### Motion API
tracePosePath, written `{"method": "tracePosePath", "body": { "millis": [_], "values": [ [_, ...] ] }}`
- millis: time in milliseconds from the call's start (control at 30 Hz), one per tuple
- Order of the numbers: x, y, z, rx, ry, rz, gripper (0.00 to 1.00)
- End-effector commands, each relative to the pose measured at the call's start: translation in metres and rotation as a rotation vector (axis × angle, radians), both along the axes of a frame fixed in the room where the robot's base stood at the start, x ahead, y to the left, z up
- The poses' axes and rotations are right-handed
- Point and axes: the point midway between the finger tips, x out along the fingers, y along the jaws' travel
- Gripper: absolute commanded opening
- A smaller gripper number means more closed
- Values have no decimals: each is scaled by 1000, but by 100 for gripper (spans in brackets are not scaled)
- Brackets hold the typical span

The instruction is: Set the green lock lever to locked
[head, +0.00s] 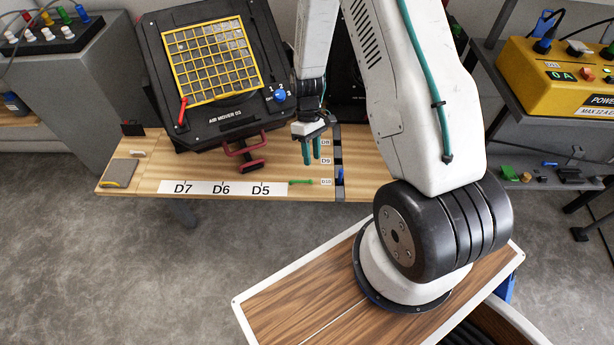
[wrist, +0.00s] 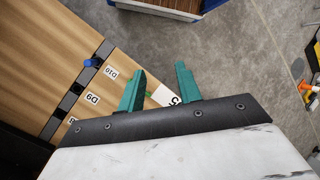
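The green lock lever (head: 301,181) is a small, thin green bar at the front edge of the wooden bench (head: 210,172), between the D5 label and the D10 label. In the wrist view only a small green bit of it (wrist: 149,95) shows, just beside the left finger, which seems to hide part of it. My gripper (head: 312,161) has teal fingers pointing down, above the bench and slightly behind the lever. In the wrist view my gripper (wrist: 160,68) is open with a clear gap between the fingers and nothing held. I cannot tell the lever's lock state.
The black air mover (head: 215,120) with a yellow grille stands on the bench, its red handle (head: 246,150) left of my gripper. A dark rail with a blue peg (head: 340,176) runs right of the lever. A yellow power unit (head: 560,80) stands at right.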

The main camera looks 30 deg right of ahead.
Motion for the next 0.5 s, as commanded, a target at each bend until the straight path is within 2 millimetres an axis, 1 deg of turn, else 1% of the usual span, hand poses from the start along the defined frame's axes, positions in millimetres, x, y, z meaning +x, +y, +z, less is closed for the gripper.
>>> {"method": "tracePosePath", "body": {
  "millis": [33,100,233,267,300,333,400,500],
  "values": [
    [0,-3,-26,19,-4,31,34],
    [4,-6,-55,45,-29,84,34],
    [15,-12,-105,84,-97,201,34],
    [19,-14,-115,90,-121,235,34],
    [28,-16,-126,97,-160,287,34],
    [37,-19,-130,98,-191,324,34],
    [58,-24,-129,94,-264,403,34],
    [69,-28,-130,96,-316,491,34]
  ]
}}
